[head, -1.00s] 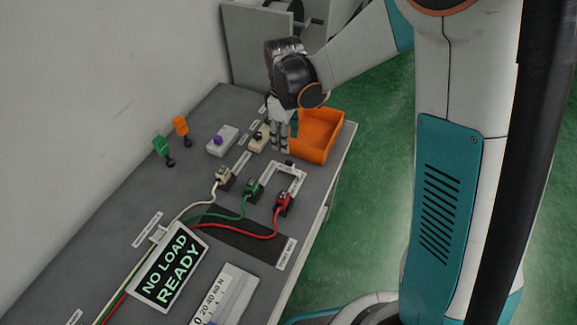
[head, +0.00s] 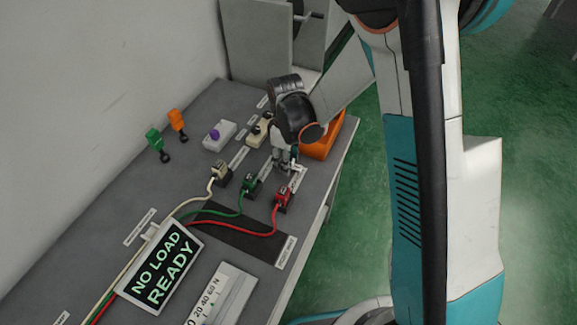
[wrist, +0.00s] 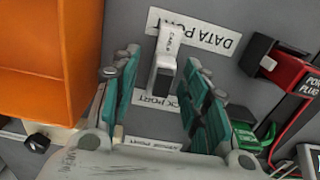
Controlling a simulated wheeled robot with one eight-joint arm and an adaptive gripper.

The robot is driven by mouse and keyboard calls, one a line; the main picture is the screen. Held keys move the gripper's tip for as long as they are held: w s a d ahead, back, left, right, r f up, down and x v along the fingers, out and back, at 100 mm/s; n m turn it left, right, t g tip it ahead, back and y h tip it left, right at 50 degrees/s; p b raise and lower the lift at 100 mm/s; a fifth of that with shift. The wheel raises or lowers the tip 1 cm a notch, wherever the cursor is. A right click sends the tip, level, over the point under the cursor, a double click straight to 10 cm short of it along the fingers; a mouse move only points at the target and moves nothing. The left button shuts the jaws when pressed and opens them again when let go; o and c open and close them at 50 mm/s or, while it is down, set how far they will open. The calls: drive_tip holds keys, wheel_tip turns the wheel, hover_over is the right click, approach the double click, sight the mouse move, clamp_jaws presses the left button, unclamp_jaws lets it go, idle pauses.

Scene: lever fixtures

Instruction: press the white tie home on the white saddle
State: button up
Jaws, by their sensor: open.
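A small white piece (head: 151,231) sits over the cables at the upper left corner of the display, and I take it to be the white tie and saddle. It is too small to tell tie from saddle, or whether the tie is raised or seated. My gripper (head: 285,167) is well away from it, low over the labelled ports farther up the bench. In the wrist view, my gripper (wrist: 163,86) is open, its fingers on either side of a white block (wrist: 164,68). I cannot tell whether they touch it. The white piece is outside the wrist view.
A display (head: 160,267) reads "NO LOAD READY". White, green (head: 250,184) and red (head: 284,194) plugs trail cables across the bench. An orange bin (head: 324,146) stands beside my gripper. A force gauge (head: 222,297) lies near the front. The wall runs along the left.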

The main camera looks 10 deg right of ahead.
drive_tip(key=c, duration=0.9)
